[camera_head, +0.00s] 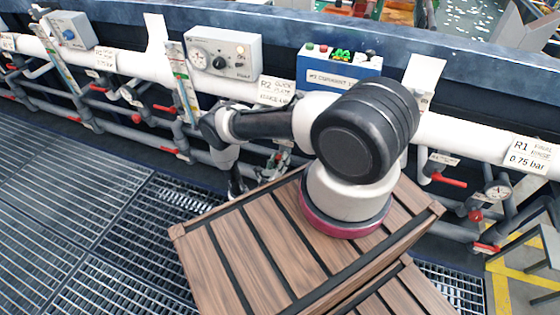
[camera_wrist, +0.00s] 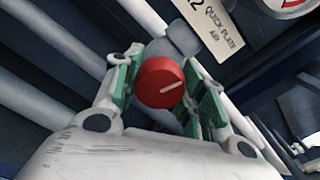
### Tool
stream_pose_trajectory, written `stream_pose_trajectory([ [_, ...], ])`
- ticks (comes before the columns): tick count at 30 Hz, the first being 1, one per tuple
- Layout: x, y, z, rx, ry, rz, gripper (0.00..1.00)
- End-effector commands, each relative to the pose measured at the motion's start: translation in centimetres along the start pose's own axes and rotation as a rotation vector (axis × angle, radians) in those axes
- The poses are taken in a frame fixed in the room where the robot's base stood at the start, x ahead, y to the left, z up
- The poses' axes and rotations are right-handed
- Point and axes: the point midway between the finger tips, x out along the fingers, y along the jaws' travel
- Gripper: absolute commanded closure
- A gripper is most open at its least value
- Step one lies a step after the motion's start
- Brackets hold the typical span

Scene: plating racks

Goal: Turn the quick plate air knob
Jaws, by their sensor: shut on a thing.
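A white label (camera_wrist: 212,22) reading "QUICK PLATE AIR" sits just above and to the right. In the head view my gripper (camera_head: 237,187) points down in front of the pipes, and the knob is hidden there.
A wooden slatted crate (camera_head: 225,255) stands close below my arm. Grey pipes with red valve handles (camera_head: 165,108) run along the tank wall. A grey control box (camera_head: 222,52) and a blue box (camera_head: 340,66) sit above. Dark floor grating (camera_head: 70,200) lies open at left.

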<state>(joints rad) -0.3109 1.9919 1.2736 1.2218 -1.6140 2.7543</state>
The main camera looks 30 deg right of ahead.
Motion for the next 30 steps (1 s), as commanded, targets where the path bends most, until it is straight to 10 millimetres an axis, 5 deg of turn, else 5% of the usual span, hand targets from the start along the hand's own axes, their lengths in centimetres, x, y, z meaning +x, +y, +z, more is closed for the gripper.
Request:
stream_pose_trajectory([
  [12,-0.09,0.02,-0.21,0.215,0.004,0.001,0.83],
  [30,-0.06,0.11,-0.21,0.257,0.005,0.002,0.83],
])
